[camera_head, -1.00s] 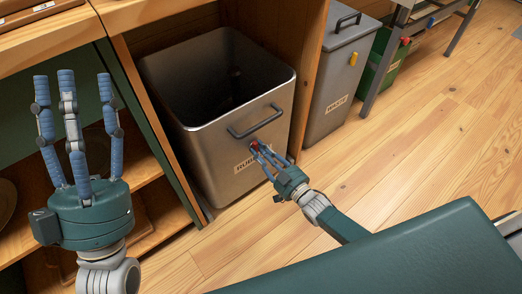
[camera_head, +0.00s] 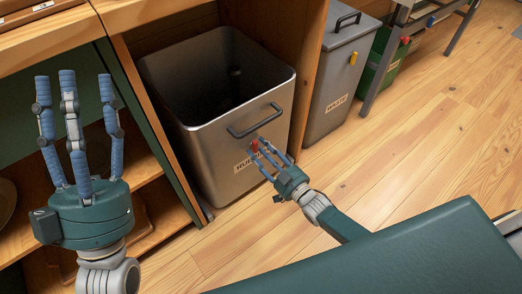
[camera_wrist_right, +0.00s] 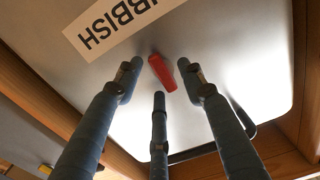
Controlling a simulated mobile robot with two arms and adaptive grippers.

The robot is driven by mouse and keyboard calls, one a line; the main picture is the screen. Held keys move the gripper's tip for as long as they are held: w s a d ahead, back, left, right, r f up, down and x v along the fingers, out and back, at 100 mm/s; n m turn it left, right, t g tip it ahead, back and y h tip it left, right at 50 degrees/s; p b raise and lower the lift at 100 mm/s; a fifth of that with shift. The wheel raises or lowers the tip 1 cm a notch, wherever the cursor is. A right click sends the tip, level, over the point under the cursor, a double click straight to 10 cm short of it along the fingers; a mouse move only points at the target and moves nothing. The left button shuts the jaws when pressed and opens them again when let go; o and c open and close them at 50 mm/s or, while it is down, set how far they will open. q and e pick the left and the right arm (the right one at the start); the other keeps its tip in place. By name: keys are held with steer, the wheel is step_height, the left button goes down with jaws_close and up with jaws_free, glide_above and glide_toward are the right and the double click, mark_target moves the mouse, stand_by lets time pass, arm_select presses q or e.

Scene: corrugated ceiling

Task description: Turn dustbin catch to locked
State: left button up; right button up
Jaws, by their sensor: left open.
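The dustbin (camera_head: 240,150) is a grey metal bin with an open top, a dark handle and a "RUBBISH" label, standing under the wooden counter. Its red catch (camera_head: 254,146) is on the front by the label, below the handle. In the right wrist view the catch (camera_wrist_right: 162,73) is a short red bar, slightly tilted, between the fingertips. My right gripper (camera_head: 268,155) is open in front of the catch, its three fingers spread around it; no clear contact shows. My left gripper (camera_head: 74,78) is open, empty and raised at the left, away from the bin.
A grey lidded "WASTE" bin (camera_head: 337,90) with a yellow catch (camera_head: 353,58) stands to the right, past a wooden panel (camera_head: 310,75). A green crate (camera_head: 384,65) is beyond it. Wooden shelves are behind my left gripper. The floor (camera_head: 425,140) at right is clear.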

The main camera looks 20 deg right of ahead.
steer(key=v, duration=1.2)
